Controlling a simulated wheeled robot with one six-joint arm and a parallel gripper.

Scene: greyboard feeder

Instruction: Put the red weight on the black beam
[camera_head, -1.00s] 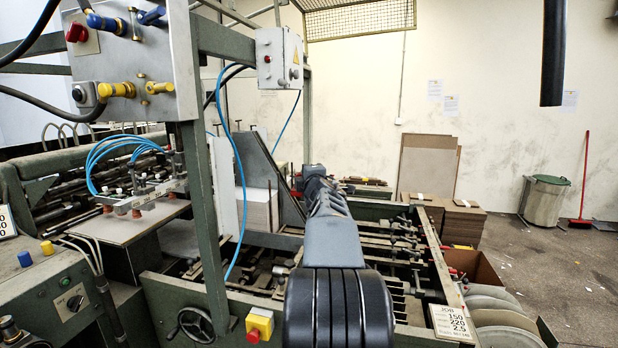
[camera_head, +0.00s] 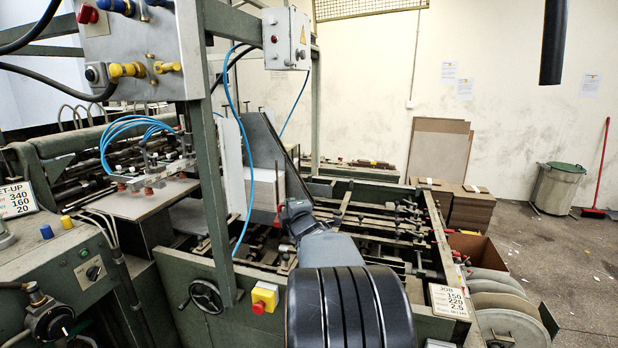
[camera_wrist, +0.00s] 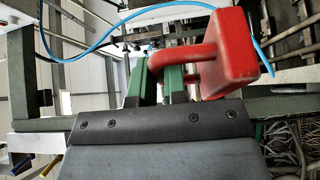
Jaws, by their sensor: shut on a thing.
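The red weight (camera_wrist: 232,48), a red block with a rounded handle, is in my gripper (camera_wrist: 160,75) in the wrist view. The green fingers are shut on its handle, and the block sticks out to the right of them. In the head view only a narrow red part of the weight (camera_head: 279,214) shows beside my gripper (camera_head: 291,212), in front of the grey board stack; my arm hides the rest. The weight is held up in the air, apart from the feeder as far as I can tell. I cannot pick out the black beam with certainty.
The feeder's green frame (camera_head: 215,170) and post stand left of my arm. A blue hose (camera_head: 241,150) hangs near my gripper and crosses the wrist view (camera_wrist: 110,37). A stack of grey boards (camera_head: 265,190) stands behind. Bars and clamps fill the feeder bed (camera_head: 375,225).

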